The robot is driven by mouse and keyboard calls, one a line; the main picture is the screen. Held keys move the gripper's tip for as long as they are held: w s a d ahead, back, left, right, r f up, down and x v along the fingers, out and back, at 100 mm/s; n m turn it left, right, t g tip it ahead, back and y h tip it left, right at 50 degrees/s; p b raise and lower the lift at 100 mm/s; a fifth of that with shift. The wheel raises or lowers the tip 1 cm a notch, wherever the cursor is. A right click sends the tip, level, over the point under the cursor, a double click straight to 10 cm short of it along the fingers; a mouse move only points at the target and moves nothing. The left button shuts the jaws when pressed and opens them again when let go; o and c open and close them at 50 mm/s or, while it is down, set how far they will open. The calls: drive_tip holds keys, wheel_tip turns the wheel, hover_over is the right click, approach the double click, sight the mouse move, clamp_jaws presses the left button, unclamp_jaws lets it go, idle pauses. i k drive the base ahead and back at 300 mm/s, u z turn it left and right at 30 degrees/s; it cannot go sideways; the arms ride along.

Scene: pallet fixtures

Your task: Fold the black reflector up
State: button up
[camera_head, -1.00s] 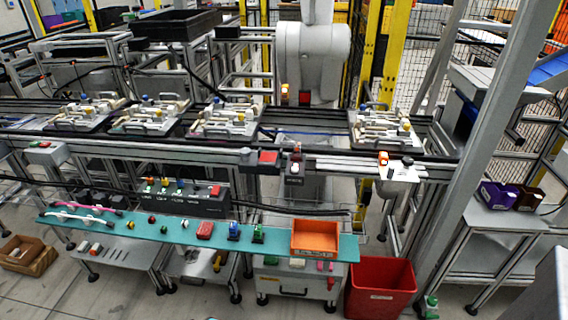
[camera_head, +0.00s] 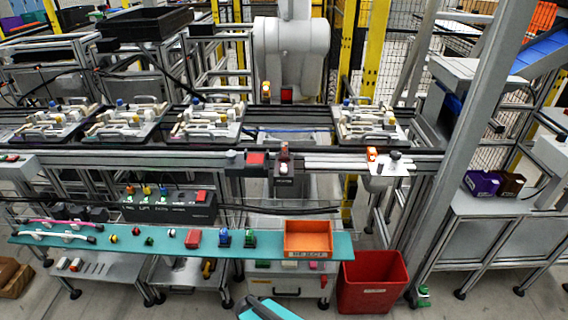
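A small black upright part (camera_head: 395,157) stands on a white plate (camera_head: 388,168) at the front edge of the conveyor, right of centre. It may be the black reflector; it is too small to tell its shape or hinge. An orange-lit sensor (camera_head: 372,154) stands just left of it. A dark red square (camera_head: 286,95) with another lit sensor (camera_head: 266,90) sits farther back, below the white robot. My gripper is not clearly in view. A teal and dark shape at the bottom edge, perhaps part of my arm, shows no fingertips.
A teal shelf (camera_head: 165,241) with buttons and an orange bin (camera_head: 308,239) runs along the front. A red bin (camera_head: 372,283) stands on the floor to its right. A slanted metal post (camera_head: 463,130) rises right of the white plate. Pallets (camera_head: 368,124) sit on the conveyor.

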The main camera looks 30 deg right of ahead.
sight(254, 161)
drive_tip(key=z, duration=0.6)
drive_tip(key=k, duration=1)
drive_tip(key=u, duration=0.05)
drive_tip(key=i, duration=0.95)
